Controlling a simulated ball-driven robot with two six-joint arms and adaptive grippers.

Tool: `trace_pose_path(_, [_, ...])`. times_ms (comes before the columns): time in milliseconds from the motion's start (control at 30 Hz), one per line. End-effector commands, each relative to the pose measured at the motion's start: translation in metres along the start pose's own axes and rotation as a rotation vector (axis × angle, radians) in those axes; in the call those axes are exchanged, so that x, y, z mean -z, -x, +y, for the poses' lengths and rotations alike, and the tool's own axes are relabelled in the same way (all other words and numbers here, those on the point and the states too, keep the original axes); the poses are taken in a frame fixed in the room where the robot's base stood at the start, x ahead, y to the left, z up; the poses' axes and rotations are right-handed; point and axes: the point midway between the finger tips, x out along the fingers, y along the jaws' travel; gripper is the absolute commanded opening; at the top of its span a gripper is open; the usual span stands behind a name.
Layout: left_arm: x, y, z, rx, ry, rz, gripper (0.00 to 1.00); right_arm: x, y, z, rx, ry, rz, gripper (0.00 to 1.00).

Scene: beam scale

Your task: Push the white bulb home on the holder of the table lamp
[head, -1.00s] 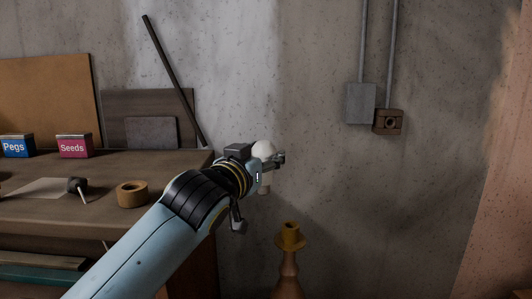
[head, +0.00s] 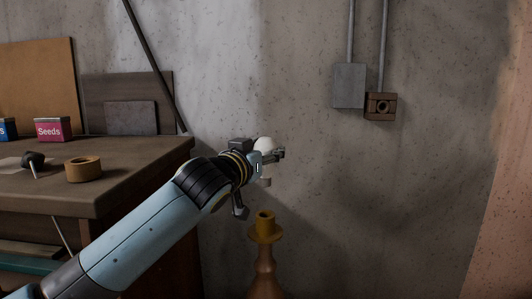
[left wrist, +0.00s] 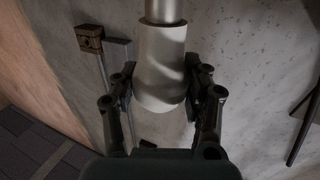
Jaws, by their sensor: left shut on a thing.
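The white bulb (head: 264,144) is held in my left gripper (head: 272,156), with its narrow end pointing down. In the left wrist view the bulb (left wrist: 160,68) fills the space between the two fingers of my left gripper (left wrist: 163,88), its narrow end toward the top edge. The table lamp (head: 265,274) stands below, with a brass-coloured holder (head: 264,226) on top. The bulb is apart from the holder, a short gap above it in the head view. Fingers hide part of the bulb. My right gripper is not in view.
A wooden workbench (head: 130,180) at left carries a tape roll (head: 84,170), a Seeds box (head: 53,129) and a small dark tool (head: 33,160). A dark rod (head: 155,68) leans on the wall. A grey box (head: 349,86) and brown socket (head: 381,106) are on the wall.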

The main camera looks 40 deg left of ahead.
Motion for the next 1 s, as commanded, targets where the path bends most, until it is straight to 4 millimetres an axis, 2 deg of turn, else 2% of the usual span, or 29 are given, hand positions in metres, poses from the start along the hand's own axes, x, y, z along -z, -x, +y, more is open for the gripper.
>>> trace_pose_path(167, [-0.001,0.0,0.0,0.001,0.0,-0.001,0.15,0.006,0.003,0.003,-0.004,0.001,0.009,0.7])
trace_pose_path(800, [-0.063,0.0,0.0,0.001,-0.001,-0.003,0.15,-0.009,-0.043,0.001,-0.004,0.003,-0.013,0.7])
trace_pose_path(1000, [-0.055,0.0,0.0,0.001,0.0,0.0,0.15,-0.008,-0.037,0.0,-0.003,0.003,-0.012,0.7])
